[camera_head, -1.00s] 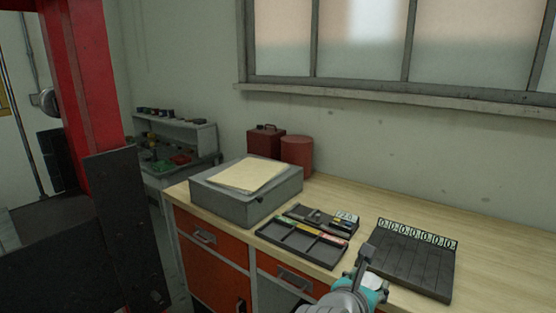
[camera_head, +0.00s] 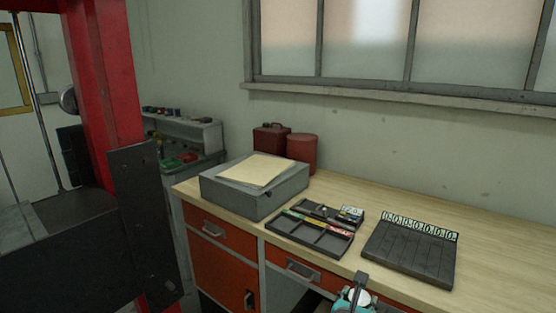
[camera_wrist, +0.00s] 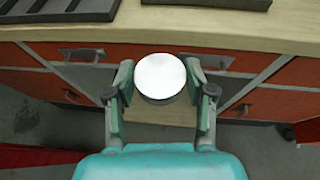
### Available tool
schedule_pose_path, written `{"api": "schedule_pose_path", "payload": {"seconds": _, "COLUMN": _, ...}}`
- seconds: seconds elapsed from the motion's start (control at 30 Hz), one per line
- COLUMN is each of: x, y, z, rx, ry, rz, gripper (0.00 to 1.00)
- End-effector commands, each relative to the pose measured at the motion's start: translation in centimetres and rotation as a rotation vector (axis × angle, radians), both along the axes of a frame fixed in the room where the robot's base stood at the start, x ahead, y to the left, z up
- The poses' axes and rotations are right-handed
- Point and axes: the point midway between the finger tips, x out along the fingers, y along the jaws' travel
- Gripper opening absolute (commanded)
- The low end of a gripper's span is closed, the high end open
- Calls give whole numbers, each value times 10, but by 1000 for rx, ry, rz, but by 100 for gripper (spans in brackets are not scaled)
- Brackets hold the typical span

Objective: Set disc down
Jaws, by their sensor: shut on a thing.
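My gripper (camera_wrist: 160,82) is shut on a round disc (camera_wrist: 160,75) with a bright white face, held between its two fingers in the wrist view. The disc is in front of the bench's front edge, with the orange drawers behind and below it. In the head view my gripper (camera_head: 357,290) shows at the bottom edge. A pale patch that looks like the disc (camera_head: 358,297) is there, partly hidden by my gripper.
The wooden workbench (camera_head: 490,225) holds a grey box (camera_head: 235,190) with papers, a black compartment tray (camera_head: 310,238) and a dark slotted rack (camera_head: 410,255). A red can (camera_head: 270,139) and a red cylinder (camera_head: 302,152) stand behind. The bench top at the right is clear. A red post (camera_head: 105,90) stands left.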

Motion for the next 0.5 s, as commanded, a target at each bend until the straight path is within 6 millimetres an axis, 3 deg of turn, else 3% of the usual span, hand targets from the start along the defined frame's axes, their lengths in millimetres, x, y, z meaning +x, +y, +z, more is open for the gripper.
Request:
{"api": "schedule_pose_path", "payload": {"seconds": 0.3, "x": 2, "y": -4, "z": -121, "rx": -1, "ry": 9, "rz": 134, "gripper": 3}}
{"api": "schedule_pose_path", "payload": {"seconds": 0.5, "x": -8, "y": -3, "z": -176, "rx": 0, "ry": 3, "rz": 192, "gripper": 3}}
